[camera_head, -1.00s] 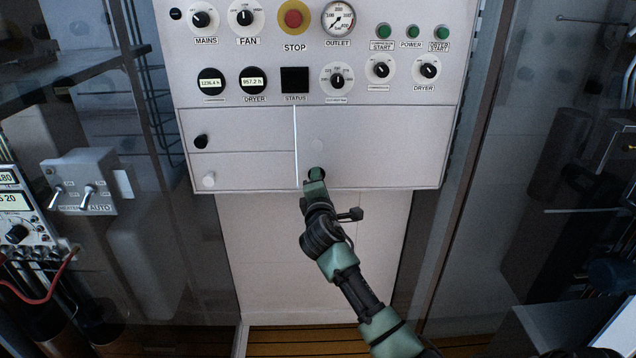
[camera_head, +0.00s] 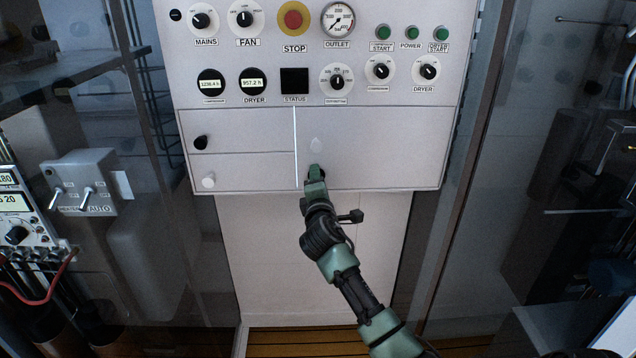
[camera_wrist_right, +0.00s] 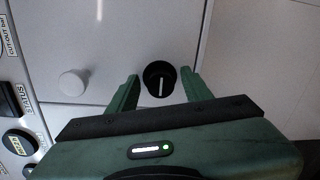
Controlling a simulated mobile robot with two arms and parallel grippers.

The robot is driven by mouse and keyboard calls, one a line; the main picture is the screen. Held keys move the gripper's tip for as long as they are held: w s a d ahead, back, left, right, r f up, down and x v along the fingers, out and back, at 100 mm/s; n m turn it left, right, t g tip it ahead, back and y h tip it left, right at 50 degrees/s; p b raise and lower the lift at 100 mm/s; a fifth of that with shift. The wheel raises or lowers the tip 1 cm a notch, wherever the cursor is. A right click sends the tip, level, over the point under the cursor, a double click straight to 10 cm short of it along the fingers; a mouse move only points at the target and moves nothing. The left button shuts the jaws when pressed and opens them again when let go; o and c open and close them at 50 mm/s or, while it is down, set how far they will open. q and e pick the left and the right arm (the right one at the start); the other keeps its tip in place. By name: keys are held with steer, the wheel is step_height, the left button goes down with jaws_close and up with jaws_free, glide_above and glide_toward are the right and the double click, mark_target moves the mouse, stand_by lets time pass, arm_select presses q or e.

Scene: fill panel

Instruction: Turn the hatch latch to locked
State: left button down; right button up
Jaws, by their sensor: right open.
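A round black knob (camera_wrist_right: 160,82) with a white line on its face, likely the hatch latch, sits on the light grey hatch door (camera_head: 385,150). In the right wrist view the white line runs nearly up and down the picture. My right gripper (camera_wrist_right: 158,88) is open, with one finger on each side of the knob; I cannot tell whether they touch it. In the head view the gripper (camera_head: 316,172) is at the door's lower left and hides most of the knob. My left gripper is out of view.
A pale round knob (camera_wrist_right: 72,83) is on the same door, above the black one in the head view (camera_head: 315,144). Left doors carry a black knob (camera_head: 201,142) and a white knob (camera_head: 208,180). Switches, gauges and a red stop button (camera_head: 293,18) are above.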

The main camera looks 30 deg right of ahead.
steer(key=v, duration=0.7)
steer(key=shift+s+a+b, duration=0.25)
steer(key=shift+s+b, duration=0.1)
steer(key=shift+b, duration=0.05)
steer(key=shift+f, duration=0.1)
